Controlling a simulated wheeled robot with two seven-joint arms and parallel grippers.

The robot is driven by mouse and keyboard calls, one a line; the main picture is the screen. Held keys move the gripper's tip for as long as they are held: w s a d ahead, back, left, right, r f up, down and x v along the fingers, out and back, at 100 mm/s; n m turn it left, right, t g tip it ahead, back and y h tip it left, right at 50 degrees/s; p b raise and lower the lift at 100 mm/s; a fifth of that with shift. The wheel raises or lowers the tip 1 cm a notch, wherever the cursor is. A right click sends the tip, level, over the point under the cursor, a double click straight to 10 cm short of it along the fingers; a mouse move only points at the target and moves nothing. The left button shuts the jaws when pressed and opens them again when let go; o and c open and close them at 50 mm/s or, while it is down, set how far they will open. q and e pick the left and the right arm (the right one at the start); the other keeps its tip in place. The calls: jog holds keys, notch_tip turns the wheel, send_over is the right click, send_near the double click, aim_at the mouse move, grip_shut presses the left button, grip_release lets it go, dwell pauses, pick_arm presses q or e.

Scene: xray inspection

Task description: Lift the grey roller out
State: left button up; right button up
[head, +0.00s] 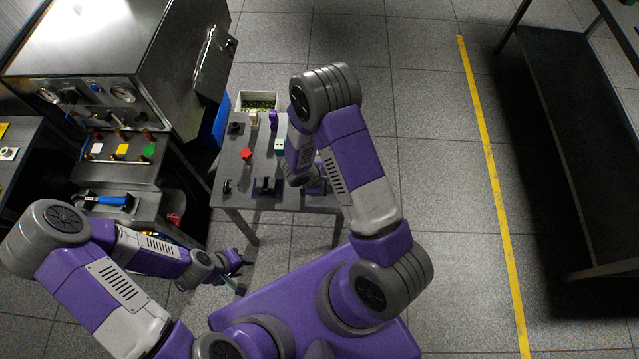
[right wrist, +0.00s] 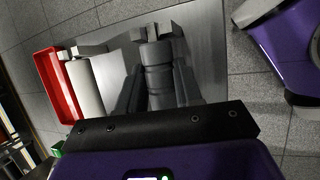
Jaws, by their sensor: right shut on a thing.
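The grey roller (right wrist: 158,72) shows in the right wrist view as a dark ribbed cylinder between the fingers of my right gripper (right wrist: 160,90). The gripper is shut on it. Light grey blocks (right wrist: 152,32) are at the roller's far end; I cannot tell whether it touches them. In the head view my right arm hides the roller and most of the right gripper, over the right side of the small grey table (head: 232,175). My left gripper (head: 242,273) is low in front of the table, apart from everything, with its fingers spread and empty.
A pale cylinder (right wrist: 86,90) and a red tray (right wrist: 50,85) lie left of the roller in the right wrist view. The small table holds a red piece (head: 246,154) and a dark stand (head: 266,186). A steel cabinet (head: 100,45) stands left.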

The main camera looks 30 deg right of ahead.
jog(key=shift+r+p, duration=0.65)
jog(key=shift+r, duration=0.9)
jog(key=shift+r+p, duration=0.35)
jog(key=shift+r, duration=0.35)
dwell(0.3)
